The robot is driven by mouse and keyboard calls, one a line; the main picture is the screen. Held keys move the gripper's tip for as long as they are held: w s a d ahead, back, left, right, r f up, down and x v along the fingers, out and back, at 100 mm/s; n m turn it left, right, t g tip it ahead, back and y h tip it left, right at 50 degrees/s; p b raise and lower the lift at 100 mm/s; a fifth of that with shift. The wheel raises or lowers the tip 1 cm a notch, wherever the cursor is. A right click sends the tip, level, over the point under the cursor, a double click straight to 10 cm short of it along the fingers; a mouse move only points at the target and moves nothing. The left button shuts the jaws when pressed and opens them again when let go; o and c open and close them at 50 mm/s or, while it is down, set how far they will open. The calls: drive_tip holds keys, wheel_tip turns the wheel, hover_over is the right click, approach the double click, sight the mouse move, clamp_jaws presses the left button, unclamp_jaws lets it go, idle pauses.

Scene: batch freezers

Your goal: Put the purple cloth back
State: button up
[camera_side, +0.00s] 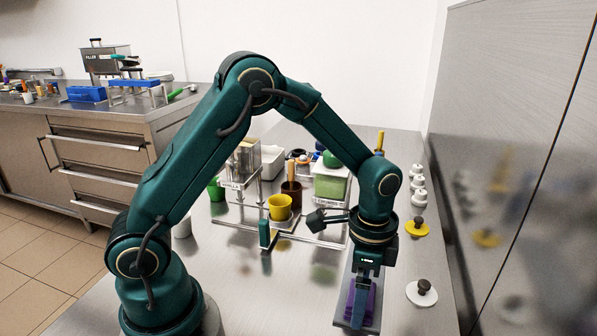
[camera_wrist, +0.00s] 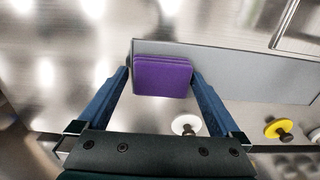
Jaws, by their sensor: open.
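The purple cloth (camera_wrist: 162,78) is a folded, layered block on a flat grey plate (camera_wrist: 255,72) in the wrist view. My gripper (camera_wrist: 160,72) is open, with one blue finger on each side of the cloth. The fingertips are close to its left and right edges; I cannot tell whether they touch it. In the side view, the gripper (camera_side: 361,302) points down over the plate (camera_side: 345,320) at the front of the bench, and the cloth (camera_side: 373,299) is partly hidden behind the fingers.
A white disc with a dark knob (camera_side: 421,293) and a yellow one (camera_side: 416,228) lie right of the gripper. A yellow cup (camera_side: 279,207), a green container (camera_side: 330,186) and a rack stand behind. A tall grey panel (camera_side: 500,170) bounds the right. The front middle bench is clear.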

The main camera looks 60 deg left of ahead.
wheel_tip(320, 180, up, 12)
drive_tip(key=s+a+r+n+t, duration=0.1)
drive_tip(key=s+a+n+t, duration=0.1)
drive_tip(key=s+n, duration=0.2)
drive_tip(key=s+a+r+n+t, duration=0.1)
drive_tip(key=s+n+t, duration=0.2)
drive_tip(key=s, duration=0.6)
drive_tip(key=shift+a+r+n+t, duration=0.15)
drive_tip(key=shift+a+n+t, duration=0.2)
drive_tip(key=shift+n, duration=0.65)
